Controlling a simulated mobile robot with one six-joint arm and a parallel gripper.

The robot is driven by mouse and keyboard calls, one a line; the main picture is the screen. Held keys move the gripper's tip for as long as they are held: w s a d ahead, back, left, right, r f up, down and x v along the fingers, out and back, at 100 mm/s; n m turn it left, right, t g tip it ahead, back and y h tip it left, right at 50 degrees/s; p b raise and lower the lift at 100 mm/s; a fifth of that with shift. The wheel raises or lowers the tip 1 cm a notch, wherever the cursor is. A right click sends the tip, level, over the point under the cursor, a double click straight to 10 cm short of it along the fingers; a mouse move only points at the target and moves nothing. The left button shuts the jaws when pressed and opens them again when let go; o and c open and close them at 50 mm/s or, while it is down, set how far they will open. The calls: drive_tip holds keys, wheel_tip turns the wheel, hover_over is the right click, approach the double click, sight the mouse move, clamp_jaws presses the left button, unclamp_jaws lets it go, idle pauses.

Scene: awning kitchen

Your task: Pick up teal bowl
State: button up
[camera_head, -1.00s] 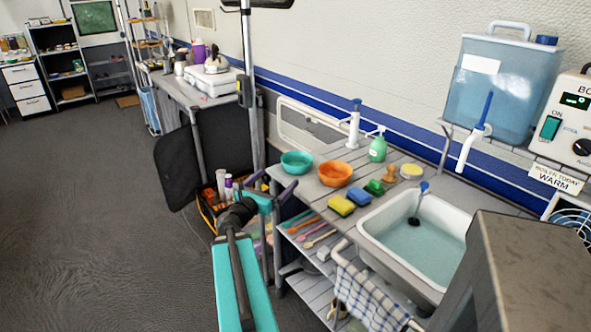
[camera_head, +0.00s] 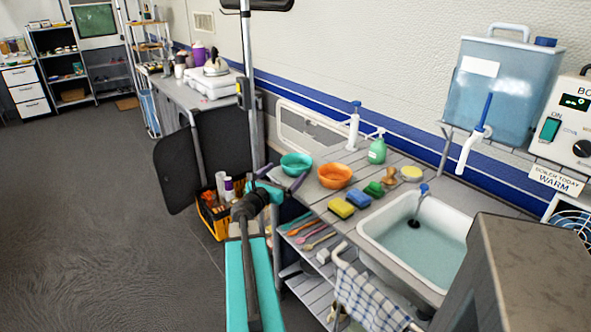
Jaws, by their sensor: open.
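The teal bowl (camera_head: 296,162) stands upright at the left end of the grey slatted counter (camera_head: 316,196), just left of an orange bowl (camera_head: 335,175). My gripper (camera_head: 281,177) is open, with its two purple-grey fingers spread at the counter's left end. It is empty. In the picture the fingers lie just below and left of the teal bowl, and the right fingertip shows close to the bowl's lower edge. I cannot tell whether it touches. Most of the bowl is visible.
Yellow (camera_head: 341,208) and blue (camera_head: 359,198) sponges, a green soap bottle (camera_head: 377,149) and a white pump (camera_head: 353,127) stand near the bowls. A sink (camera_head: 420,239) is at right. A yellow crate (camera_head: 213,220) sits left of the counter. Open floor (camera_head: 90,200) lies left.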

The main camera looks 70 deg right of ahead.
sight(288, 169)
drive_tip(key=shift+s+d, duration=0.1)
drive_tip(key=shift+d, duration=0.7)
drive_tip(key=shift+d, duration=0.1)
drive_tip(key=shift+s+d+r+p, duration=0.15)
drive_tip(key=shift+d+p, duration=0.1)
drive_tip(key=shift+d, duration=0.5)
drive_tip(key=shift+s+d+r+p, duration=0.1)
drive_tip(key=shift+s+d+p, duration=0.1)
drive_tip(key=shift+d, duration=0.55)
drive_tip(key=shift+s+d, duration=0.15)
drive_tip(key=shift+d, duration=0.8)
drive_tip(key=c, duration=0.7)
